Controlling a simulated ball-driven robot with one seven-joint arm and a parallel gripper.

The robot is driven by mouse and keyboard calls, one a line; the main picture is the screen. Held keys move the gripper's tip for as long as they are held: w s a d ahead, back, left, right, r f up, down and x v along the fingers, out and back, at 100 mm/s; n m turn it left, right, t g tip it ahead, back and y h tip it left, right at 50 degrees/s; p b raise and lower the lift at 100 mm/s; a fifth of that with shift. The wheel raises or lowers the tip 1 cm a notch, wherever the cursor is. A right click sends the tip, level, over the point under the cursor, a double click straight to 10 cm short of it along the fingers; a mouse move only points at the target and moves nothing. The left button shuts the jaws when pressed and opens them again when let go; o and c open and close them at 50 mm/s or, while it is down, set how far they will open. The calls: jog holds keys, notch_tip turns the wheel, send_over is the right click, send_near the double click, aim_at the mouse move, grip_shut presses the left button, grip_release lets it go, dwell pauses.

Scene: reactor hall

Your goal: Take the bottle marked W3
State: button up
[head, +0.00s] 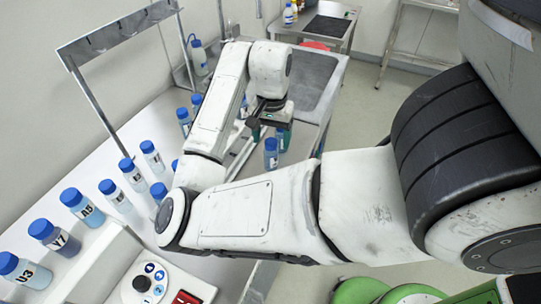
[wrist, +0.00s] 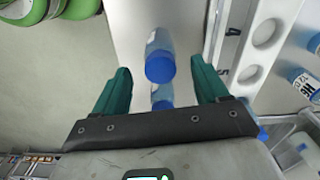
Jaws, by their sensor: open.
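My gripper (head: 269,122) is open, its green fingers pointing down at the far end of the white counter (head: 205,105). In the wrist view my gripper (wrist: 160,75) has a blue-capped bottle (wrist: 161,62) in the gap between its fingers, touching neither visibly. A second blue bottle (wrist: 162,97) shows nearer the palm. In the head view a blue bottle (head: 271,155) stands just below my gripper, its label too small to read. I cannot read W3 on any bottle.
Several blue-capped bottles line the counter, among them U3 (head: 24,274), Y7 (head: 57,240) and A5 (head: 84,210). A metal frame (head: 118,28) rises at the left. A white rack (wrist: 262,52) lies right of my fingers.

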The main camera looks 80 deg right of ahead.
aim_at(271, 155)
jog(key=shift+a+f+p, duration=0.2)
jog(key=shift+f+p, duration=0.1)
jog(key=shift+f, duration=1.55)
jog(key=shift+c, duration=0.4)
jog(key=c, duration=1.1)
jog(key=shift+w+r, duration=0.1)
jog(key=shift+r, duration=0.05)
